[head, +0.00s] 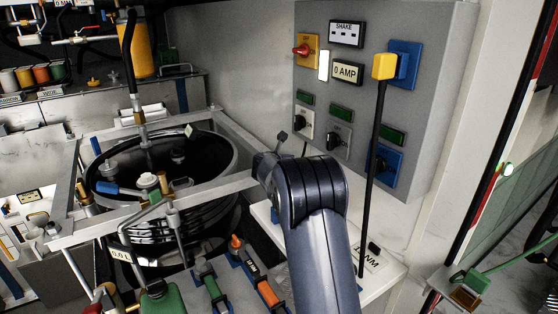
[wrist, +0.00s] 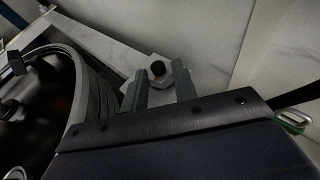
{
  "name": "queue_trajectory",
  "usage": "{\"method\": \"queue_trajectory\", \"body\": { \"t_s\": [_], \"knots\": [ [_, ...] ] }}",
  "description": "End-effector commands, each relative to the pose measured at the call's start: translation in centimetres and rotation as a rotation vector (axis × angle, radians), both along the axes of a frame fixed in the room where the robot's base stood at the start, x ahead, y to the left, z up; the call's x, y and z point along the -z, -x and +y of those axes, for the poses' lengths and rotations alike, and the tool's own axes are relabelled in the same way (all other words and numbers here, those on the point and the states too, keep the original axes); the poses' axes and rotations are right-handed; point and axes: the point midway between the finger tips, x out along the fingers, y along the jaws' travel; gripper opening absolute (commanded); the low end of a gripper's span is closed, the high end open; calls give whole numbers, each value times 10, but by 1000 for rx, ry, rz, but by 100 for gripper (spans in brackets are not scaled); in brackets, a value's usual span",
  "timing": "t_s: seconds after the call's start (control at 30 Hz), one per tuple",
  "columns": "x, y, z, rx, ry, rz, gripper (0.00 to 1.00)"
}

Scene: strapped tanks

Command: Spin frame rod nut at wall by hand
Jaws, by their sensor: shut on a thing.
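The frame rod nut at the wall (wrist: 151,75) is a pale hex nut with a dark rod end showing in its middle. It sits at the end of the light metal frame (wrist: 98,33), close to the white wall. My gripper (wrist: 161,82) has one finger on each side of the nut and is shut on it. In the head view my dark arm covers the nut and my fingers. The metal frame (head: 225,188) runs there around the top of a round black tank (head: 165,160).
A grey panel (head: 375,110) with switches hangs on the wall just beyond my arm. A black cable with a yellow plug (head: 384,66) hangs down right of my arm. Orange and green handled tools (head: 267,292) lie left of my arm. A green can (head: 160,300) stands in front.

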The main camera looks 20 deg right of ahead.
Motion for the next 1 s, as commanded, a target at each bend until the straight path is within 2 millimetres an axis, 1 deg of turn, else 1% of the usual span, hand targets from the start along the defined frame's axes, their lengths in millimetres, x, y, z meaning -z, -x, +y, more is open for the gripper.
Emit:
{"method": "queue_trajectory", "body": {
  "t_s": [0.17, 0.2, 0.43, 0.47, 0.77, 0.87, 1.0],
  "knots": [
    [-1, 0, 0, 0, 1, -1, 4],
    [-1, 0, 0, 0, 0, -1, 29],
    [0, 0, 0, 1, 0, -1, 48],
    [0, 0, 0, 1, 0, 0, 49],
    [-1, 2, 1, 1, 0, 0, 49],
    [-4, 8, 5, 0, 0, -1, 49],
    [-11, 24, 15, -1, -1, -2, 49]
  ]
}}
